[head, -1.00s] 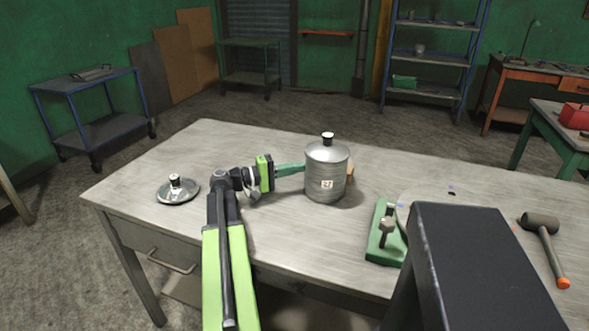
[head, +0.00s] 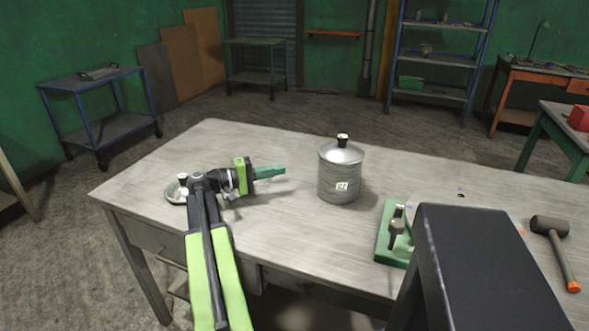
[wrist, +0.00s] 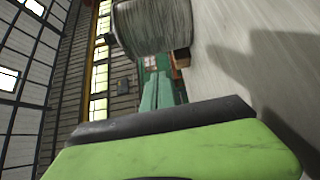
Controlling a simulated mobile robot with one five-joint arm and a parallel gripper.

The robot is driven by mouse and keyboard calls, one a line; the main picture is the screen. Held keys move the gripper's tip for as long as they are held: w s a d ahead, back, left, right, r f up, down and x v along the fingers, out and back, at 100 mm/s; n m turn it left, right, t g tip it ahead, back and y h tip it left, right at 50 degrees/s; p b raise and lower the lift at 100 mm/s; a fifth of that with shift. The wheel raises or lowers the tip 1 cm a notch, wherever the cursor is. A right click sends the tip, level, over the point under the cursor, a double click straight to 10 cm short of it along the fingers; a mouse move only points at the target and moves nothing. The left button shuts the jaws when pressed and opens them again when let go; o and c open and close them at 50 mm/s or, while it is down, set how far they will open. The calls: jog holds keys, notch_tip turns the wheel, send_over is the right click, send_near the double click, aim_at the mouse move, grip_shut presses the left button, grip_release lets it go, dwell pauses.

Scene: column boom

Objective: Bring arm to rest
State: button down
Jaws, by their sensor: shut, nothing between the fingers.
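My gripper (head: 283,169) is over the left part of the grey workbench (head: 300,240), its green fingers closed together and empty, pointing right. A metal canister (head: 340,178) with a black-knobbed lid stands upright to the right of the fingertips, with a gap between them. In the wrist view the green fingers (wrist: 163,90) show in the middle, and the canister (wrist: 153,25) is at the top. A loose metal lid (head: 173,193) with a black knob lies at the left of the bench, partly hidden behind my arm.
A green fixture (head: 388,243) with metal posts stands right of the canister. A mallet (head: 557,250) lies at the far right. My dark body part blocks the bench's front right. A blue cart (head: 100,105) stands beyond at left.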

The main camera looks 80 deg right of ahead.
jog(key=shift+v, duration=1.4)
